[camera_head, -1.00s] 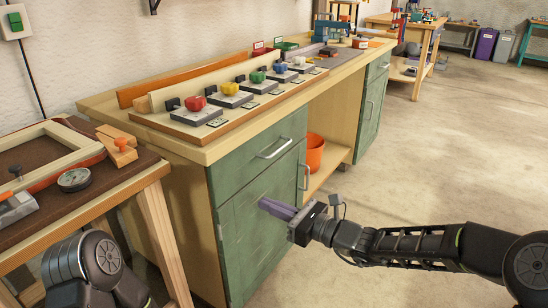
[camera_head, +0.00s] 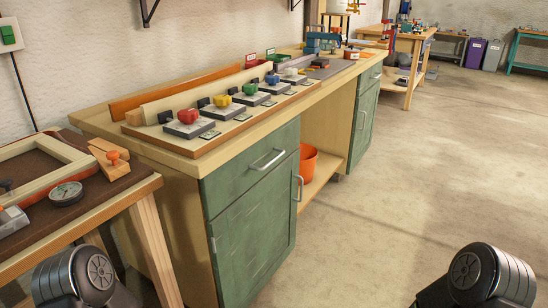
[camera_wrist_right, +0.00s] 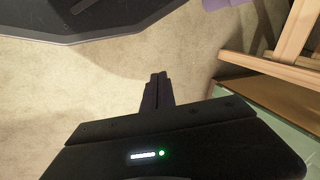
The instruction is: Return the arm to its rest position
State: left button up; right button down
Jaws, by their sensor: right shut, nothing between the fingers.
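My right gripper (camera_wrist_right: 157,88) shows in the right wrist view with its dark fingers together and nothing between them. It points over bare floor, with a dark flat shape at the upper left. In the head view only a black joint of my right arm (camera_head: 484,275) shows at the lower right; its gripper is out of that view. A black joint of my left arm (camera_head: 82,278) shows at the lower left; the left gripper is not seen.
A green-fronted workbench (camera_head: 250,205) stands ahead, with several coloured knobs on a board (camera_head: 215,135). A smaller wooden table (camera_head: 95,205) is at the left. An orange bucket (camera_head: 307,160) sits on the bench's lower shelf. Floor (camera_head: 400,190) at the right is clear.

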jog(key=s+n+g+p, duration=0.1)
jog(key=s+g+p, duration=0.1)
jog(key=s, duration=0.4)
notch_tip(320, 180, up, 23)
jog(key=a+p, duration=0.1)
jog(key=p, duration=2.2)
jog(key=shift+s+a+r, duration=0.15)
jog(key=shift+s+a, duration=0.05)
jog(key=shift+s, duration=0.1)
